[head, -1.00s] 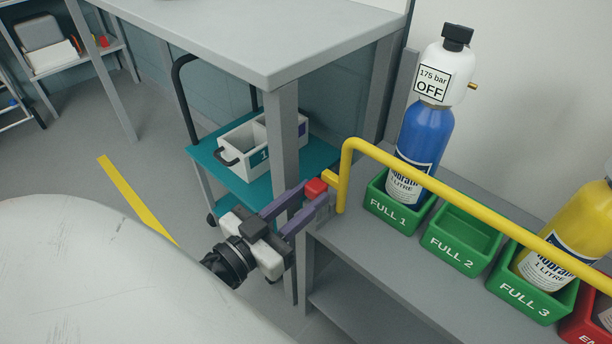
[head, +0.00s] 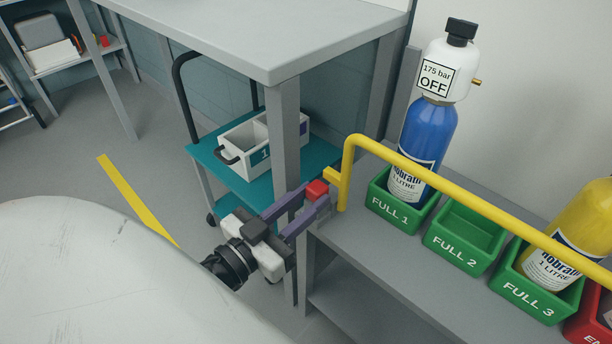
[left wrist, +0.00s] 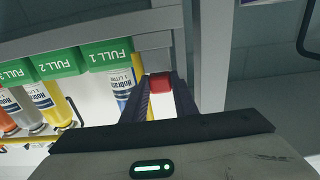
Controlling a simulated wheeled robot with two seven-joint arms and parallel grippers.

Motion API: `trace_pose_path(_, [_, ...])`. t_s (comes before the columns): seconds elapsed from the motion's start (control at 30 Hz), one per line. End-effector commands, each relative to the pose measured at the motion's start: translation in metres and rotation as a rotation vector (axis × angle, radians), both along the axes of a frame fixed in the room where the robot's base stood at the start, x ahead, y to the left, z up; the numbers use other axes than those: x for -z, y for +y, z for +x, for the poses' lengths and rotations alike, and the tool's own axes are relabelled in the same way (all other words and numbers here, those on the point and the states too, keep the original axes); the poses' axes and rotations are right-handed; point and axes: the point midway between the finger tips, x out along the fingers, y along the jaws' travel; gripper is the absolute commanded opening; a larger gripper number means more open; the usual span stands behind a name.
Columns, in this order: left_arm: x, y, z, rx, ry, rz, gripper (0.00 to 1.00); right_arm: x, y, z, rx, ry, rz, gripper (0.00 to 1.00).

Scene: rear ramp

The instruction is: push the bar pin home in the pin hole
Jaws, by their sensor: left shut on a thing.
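The bar pin shows as a red block (head: 317,188) at the left end of the yellow bar (head: 460,210). My left gripper (head: 312,200) is shut on the red pin head, with its purple fingers on either side of it. In the left wrist view the red pin head (left wrist: 160,81) sits between the fingertips. A grey bracket (head: 324,206) stands beside the fingertips at the shelf's corner. The pin hole and the pin's shank are hidden, so I cannot tell how deep the pin sits. My right gripper is not in view.
Green bins (head: 463,240) stand on the grey shelf (head: 385,243) behind the bar; FULL 1 holds a blue cylinder (head: 422,140), FULL 2 looks empty, FULL 3 holds a yellow cylinder (head: 575,230). A grey table leg (head: 286,140) rises close by my left gripper. A teal trolley (head: 235,180) stands behind.

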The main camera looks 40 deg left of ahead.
Motion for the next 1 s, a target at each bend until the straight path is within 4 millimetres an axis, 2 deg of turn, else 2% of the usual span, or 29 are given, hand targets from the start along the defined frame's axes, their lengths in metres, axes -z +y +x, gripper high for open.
trace_pose_path(0.03, [0.006, 0.001, -0.001, -0.002, 0.006, 0.000, 0.00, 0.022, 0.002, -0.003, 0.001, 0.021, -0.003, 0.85])
trace_pose_path(1.0, [-0.033, 0.000, -0.001, -0.001, 0.001, -0.001, 0.00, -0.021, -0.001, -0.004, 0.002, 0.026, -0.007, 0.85])
